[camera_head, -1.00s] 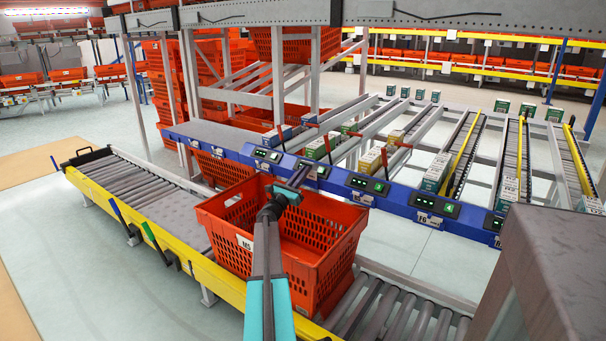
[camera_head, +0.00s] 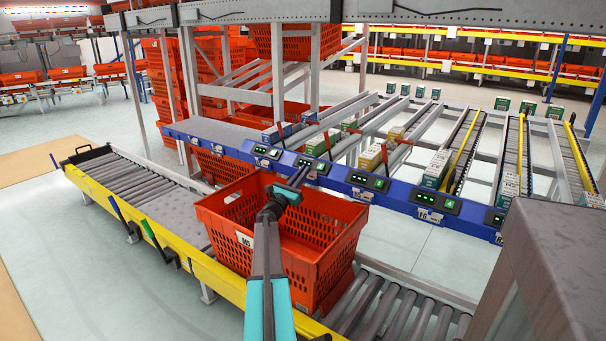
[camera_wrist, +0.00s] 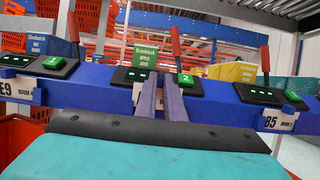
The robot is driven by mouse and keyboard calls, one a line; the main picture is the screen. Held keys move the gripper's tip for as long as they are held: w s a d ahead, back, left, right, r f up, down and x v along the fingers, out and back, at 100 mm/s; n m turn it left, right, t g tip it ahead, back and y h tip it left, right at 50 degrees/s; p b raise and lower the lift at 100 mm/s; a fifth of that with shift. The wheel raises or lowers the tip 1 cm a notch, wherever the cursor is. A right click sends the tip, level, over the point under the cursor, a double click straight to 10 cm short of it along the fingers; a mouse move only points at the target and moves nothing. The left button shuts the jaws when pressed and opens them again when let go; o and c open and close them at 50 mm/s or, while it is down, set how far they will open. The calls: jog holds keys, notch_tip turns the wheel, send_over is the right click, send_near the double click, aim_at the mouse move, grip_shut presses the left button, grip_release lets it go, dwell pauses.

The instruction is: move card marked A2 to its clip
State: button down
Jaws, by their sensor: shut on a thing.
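My gripper (camera_head: 302,172) reaches over the orange tote to the blue rail (camera_head: 330,178) in the head view. In the wrist view its two fingers (camera_wrist: 160,82) are close together at the rail, just below the display with green button 2 (camera_wrist: 186,78). They are shut on a thin thing taken to be the card, which they mostly hide; I cannot read its marking. The rail front behind the fingers is hidden, so I see no clip there. A card marked E9 (camera_wrist: 16,88) hangs to the left and one marked B5 (camera_wrist: 278,122) to the right.
The orange tote (camera_head: 225,232) stands on the roller conveyor (camera_head: 140,192) below my arm. Behind the rail, a green carton (camera_wrist: 142,58), a blue one (camera_wrist: 38,38) and a yellow one (camera_wrist: 232,71) stand near red levers (camera_wrist: 265,60).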

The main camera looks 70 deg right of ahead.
jog(key=shift+f+b, duration=0.35)
jog(key=shift+f, duration=0.3)
dwell(0.4)
jog(key=c, duration=1.8)
grip_release()
jog(key=shift+r, duration=0.1)
notch_tip(320, 180, up, 9)
jog(key=p, duration=0.5)
jog(key=w+a+r+y+p, duration=0.3)
jog(key=w+a+p, duration=0.1)
jog(key=w+a, duration=0.5)
jog(key=w+a+r+m+g+y+p, duration=0.1)
jog(key=w+a+r+y+p, duration=0.2)
jog(key=w+a, duration=0.7)
jog(key=shift+a+r+m+p, duration=0.35)
jog(key=shift+a+p, duration=0.5)
jog(key=shift+p, duration=0.3)
